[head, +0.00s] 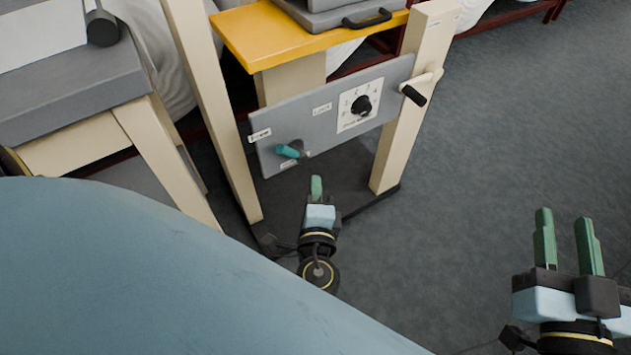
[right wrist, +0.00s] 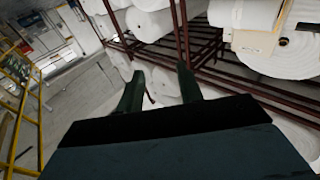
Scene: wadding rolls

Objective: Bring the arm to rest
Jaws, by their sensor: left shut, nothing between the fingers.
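My left gripper (head: 316,188) has its green fingers together with nothing between them. It is just below the grey control panel (head: 385,92) in the head view, apart from the panel's teal-handled lever (head: 290,151). My right gripper (head: 569,243) is at the lower right of the head view, over the floor. Its two green fingers stand apart with nothing between them. The right wrist view also shows these fingers (right wrist: 160,88) spread and empty. Much of both arms is hidden or outside the frame.
The panel has a black dial (head: 361,106) and a black-tipped handle (head: 414,95) on a cream post. A yellow board (head: 300,38) is above it. A grey-topped table (head: 70,90) stands at left. White rolls (right wrist: 285,55) lie on dark red racks. Floor at right is clear.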

